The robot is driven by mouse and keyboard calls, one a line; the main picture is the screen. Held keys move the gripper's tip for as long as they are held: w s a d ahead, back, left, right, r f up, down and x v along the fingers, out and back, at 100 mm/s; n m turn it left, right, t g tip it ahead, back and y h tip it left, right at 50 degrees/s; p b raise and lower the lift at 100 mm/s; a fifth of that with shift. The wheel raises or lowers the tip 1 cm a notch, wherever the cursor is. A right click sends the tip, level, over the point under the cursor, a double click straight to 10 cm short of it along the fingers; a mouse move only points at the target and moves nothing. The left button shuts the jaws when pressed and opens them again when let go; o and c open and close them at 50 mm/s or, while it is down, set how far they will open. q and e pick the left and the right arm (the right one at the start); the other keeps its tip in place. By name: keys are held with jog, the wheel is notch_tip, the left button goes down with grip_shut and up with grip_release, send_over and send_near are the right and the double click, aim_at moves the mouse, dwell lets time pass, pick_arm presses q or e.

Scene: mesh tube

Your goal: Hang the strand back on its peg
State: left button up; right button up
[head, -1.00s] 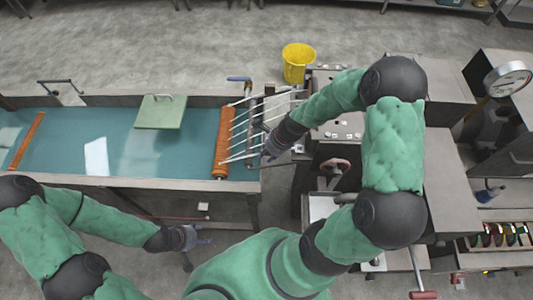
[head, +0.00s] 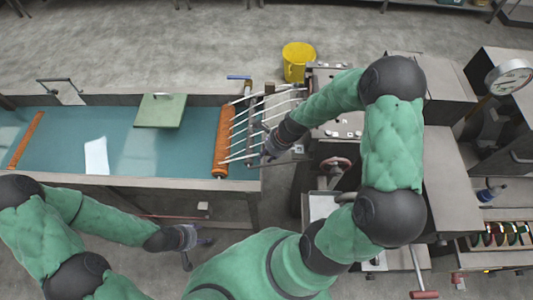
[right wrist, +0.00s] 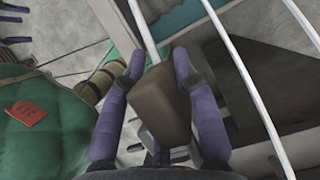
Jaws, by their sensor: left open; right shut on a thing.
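Several white strands (head: 240,128) fan out from an orange roller (head: 222,142) at the right end of the teal table toward a dark rack (head: 251,125). My right gripper (head: 270,150) is at the nearest strand, beside the rack. In the right wrist view its purple fingers (right wrist: 158,65) are shut on a brown block (right wrist: 165,105), and a white strand (right wrist: 140,30) runs to the block between the fingertips. Other strands (right wrist: 237,65) pass to the right. I cannot make out which peg is bare. My left gripper (head: 190,238) is open and empty, low in front of the table.
The teal table (head: 60,145) carries a green board (head: 160,111) and a white sheet (head: 96,156). A yellow bucket (head: 298,62) stands behind the rack. A grey bench with a dial (head: 508,78) is at the right. Floor in front of the table is partly clear.

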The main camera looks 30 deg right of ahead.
jog(key=shift+f+b, duration=0.45)
jog(key=shift+f, duration=0.3)
dwell(0.7)
jog(key=shift+p, duration=0.4)
dwell(0.6)
jog(key=o, duration=1.1)
jog(key=shift+c, duration=0.2)
jog(key=v, duration=1.2)
